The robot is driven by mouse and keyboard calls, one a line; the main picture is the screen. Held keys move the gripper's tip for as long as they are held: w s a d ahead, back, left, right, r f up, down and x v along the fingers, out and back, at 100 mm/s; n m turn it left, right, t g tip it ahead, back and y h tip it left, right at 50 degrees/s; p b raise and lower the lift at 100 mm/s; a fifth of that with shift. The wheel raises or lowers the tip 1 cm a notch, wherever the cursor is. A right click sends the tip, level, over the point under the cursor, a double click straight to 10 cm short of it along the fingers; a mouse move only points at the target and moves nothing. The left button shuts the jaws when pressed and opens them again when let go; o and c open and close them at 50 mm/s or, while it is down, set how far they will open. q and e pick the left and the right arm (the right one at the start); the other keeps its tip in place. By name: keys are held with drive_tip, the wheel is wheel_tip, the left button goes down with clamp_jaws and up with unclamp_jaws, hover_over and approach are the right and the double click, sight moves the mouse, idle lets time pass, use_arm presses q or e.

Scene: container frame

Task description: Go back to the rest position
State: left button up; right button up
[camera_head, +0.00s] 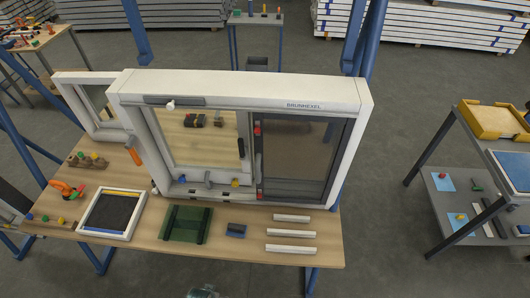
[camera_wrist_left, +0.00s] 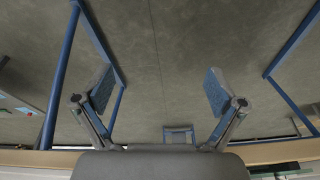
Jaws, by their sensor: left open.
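My left gripper (camera_wrist_left: 160,92) shows in the left wrist view with its two blue-padded fingers wide apart and nothing between them. Behind the fingers are grey floor and blue legs. In the head view only a small dark piece shows at the bottom edge, and I cannot tell which part of me it is. My right gripper is in neither view. A white container frame (camera_head: 358,98) stands upright on the wooden table (camera_head: 160,257), with a clear pane at left and a dark one at right.
An orange-handled hammer (camera_head: 134,154) is near the frame's left side. A grey shelf (camera_head: 436,205) stands at right, with open floor (camera_head: 390,235) between.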

use_arm(q)
drive_tip(key=s+a+f+g, duration=0.1)
drive_tip(key=s+f, duration=0.3)
drive_tip(key=f, duration=0.6)
drive_tip(key=s+f, duration=0.4)
drive_tip(key=f, duration=0.6)
drive_tip(key=s+a+f, duration=0.2)
drive_tip(key=s+f, duration=0.6)
drive_tip(key=s, duration=0.4)
drive_tip(key=shift+s+a+g, duration=0.25)
drive_tip(key=shift+s+g, duration=0.15)
